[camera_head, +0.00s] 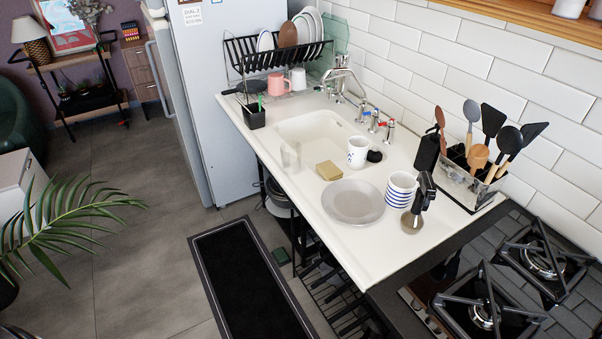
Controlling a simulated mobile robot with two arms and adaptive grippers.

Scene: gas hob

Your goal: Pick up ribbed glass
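A small clear glass (291,157) stands on the front left edge of the white sink counter, beside the basin. It is see-through and faint, and its ribs are too small to make out. Neither of my grippers shows in the head view.
Near the glass are a yellow sponge (328,171), a white patterned mug (357,152) and a grey plate (353,202). Striped cups (401,189) and a utensil holder (467,178) stand right. The basin (318,135) lies behind the glass.

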